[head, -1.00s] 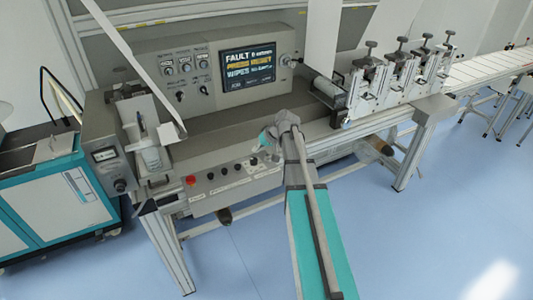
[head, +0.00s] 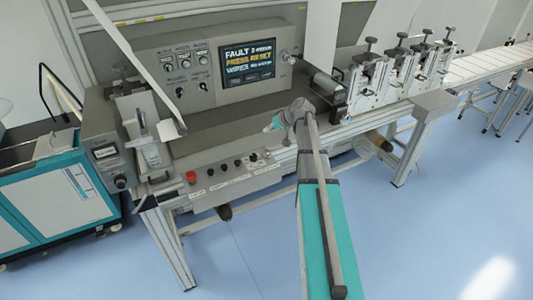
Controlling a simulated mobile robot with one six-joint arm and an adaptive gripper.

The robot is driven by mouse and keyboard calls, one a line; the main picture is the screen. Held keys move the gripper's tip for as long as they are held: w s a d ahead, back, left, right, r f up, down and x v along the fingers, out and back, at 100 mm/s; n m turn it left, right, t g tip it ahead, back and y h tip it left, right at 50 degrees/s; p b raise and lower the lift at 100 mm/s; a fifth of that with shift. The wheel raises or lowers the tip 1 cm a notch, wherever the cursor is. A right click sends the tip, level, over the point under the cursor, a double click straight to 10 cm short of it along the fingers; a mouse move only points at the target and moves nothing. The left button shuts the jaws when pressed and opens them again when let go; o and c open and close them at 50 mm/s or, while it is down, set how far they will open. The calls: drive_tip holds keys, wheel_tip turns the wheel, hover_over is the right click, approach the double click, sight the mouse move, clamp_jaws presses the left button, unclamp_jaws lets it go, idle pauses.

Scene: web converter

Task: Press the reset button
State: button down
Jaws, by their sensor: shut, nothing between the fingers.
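The control panel (head: 225,183) is a grey strip on the machine's front edge. It carries a red mushroom button (head: 191,177) at its left and several small dark buttons and knobs (head: 238,162) in a row to the right. Their labels are too small to read, so I cannot tell which is the reset button. The screen (head: 247,60) above shows "FAULT" and "PRESS RESET". My gripper (head: 269,127) is small in view, shut and empty, at the end of my grey and teal arm. It appears above and right of the button row, apart from it.
A roller station with clamps (head: 385,85) stands right of my arm. A grey box with a small display (head: 107,155) and a teal cabinet (head: 60,200) are at the left. The blue floor (head: 420,230) in front is clear.

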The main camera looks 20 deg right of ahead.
sight(268, 152)
drive_tip(key=shift+f+b, duration=4.05)
drive_tip(key=shift+f, duration=0.15)
drive_tip(key=shift+f+b, duration=0.95)
drive_tip(key=shift+r, duration=0.2)
drive_tip(key=shift+r+p, duration=0.8)
drive_tip(key=shift+p, duration=0.2)
drive_tip(key=shift+r, duration=0.1)
drive_tip(key=shift+r+p, duration=2.4)
drive_tip(key=shift+p, duration=0.1)
